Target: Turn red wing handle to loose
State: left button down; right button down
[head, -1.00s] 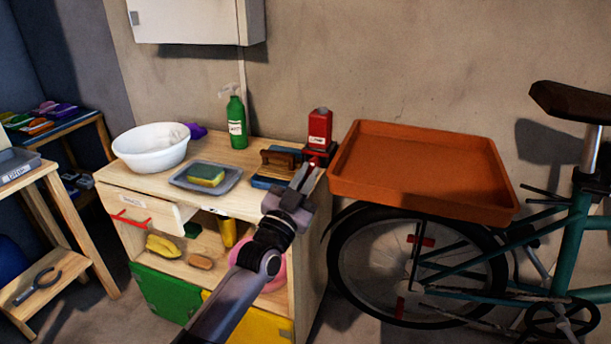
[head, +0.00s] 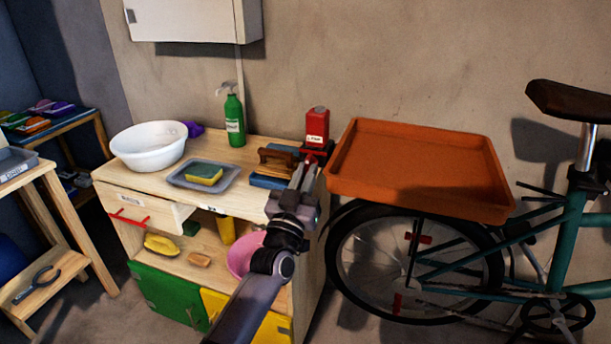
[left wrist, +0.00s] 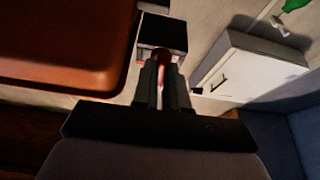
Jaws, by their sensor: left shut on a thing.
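My left gripper (head: 304,172) reaches up to the back right corner of the wooden bench, beside a dark fixture (head: 322,147) with red on it. In the left wrist view, the two fingers are closed on a narrow red piece (left wrist: 162,57), which looks like the red wing handle. A dark block (left wrist: 163,32) lies just beyond it. The fingers hide most of the handle, so I cannot tell its angle. In the head view, the gripper covers much of the handle. My right gripper is not in view.
A red bottle (head: 317,122) stands just behind the fixture. An orange tray (head: 420,207) sits close on the right, above a bicycle. A brush (head: 278,158), a grey tray (head: 182,180) with a sponge and a white bowl (head: 148,158) stand left on the bench (head: 232,150).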

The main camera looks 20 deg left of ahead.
pick_arm(q)
jog(key=shift+f, duration=0.1)
jog(key=c, duration=1.2)
grip_release()
jog(key=shift+o, duration=0.2)
jog(key=p+v, duration=0.2)
jog(key=v, duration=0.5)
jog(key=shift+s, duration=0.1)
